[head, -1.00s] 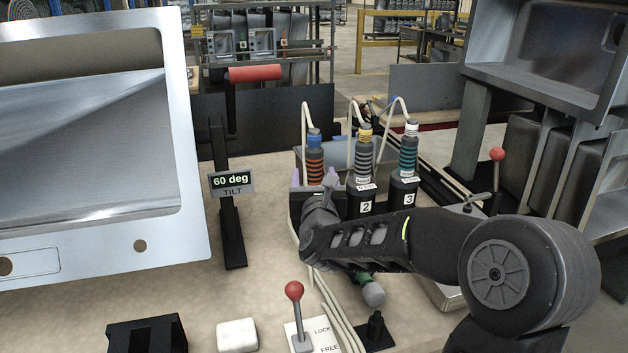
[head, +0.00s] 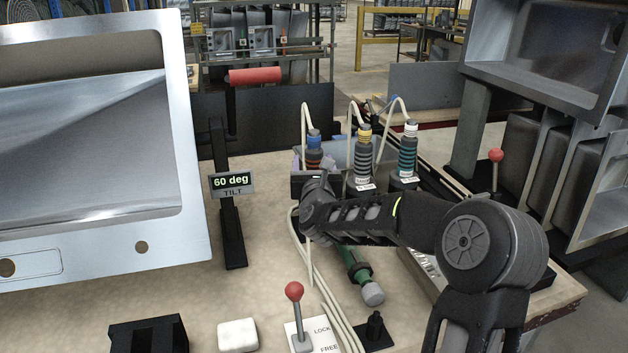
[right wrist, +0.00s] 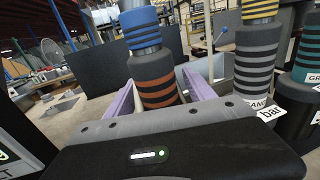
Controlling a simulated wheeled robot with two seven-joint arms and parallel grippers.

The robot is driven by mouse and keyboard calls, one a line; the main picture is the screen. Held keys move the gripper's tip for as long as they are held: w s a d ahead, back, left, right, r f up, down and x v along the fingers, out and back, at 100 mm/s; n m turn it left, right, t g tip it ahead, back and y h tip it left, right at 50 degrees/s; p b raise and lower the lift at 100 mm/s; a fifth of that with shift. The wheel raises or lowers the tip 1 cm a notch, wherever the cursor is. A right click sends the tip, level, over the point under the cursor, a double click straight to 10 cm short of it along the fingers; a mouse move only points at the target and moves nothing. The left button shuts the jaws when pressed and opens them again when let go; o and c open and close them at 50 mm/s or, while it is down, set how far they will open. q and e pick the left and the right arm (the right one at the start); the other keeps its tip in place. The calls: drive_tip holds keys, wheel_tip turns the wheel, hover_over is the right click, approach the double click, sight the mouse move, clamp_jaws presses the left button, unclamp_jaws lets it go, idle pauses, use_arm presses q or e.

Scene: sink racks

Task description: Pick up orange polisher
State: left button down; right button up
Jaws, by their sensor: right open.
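The orange polisher (head: 313,158), a dark upright tool with orange bands and a blue collar, stands in the leftmost place of the holder row in the head view. In the right wrist view the polisher (right wrist: 157,82) rises between the two lavender fingers of my right gripper (right wrist: 160,90). The fingers are open, one on each side, with no clear contact visible. In the head view my right arm hides the polisher's lower part and most of the gripper. My left gripper is not in view.
Hoses rise from the tools. A green tool (head: 356,268) lies on the table (head: 190,290). The steel sink (head: 100,235) and tilt display (head: 232,184) are left; a red-knobbed lever (head: 295,291) is in front.

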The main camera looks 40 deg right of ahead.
drive_tip(key=shift+c, duration=0.5)
clamp_jaws()
idle(0.6)
drive_tip(key=shift+r, duration=0.2)
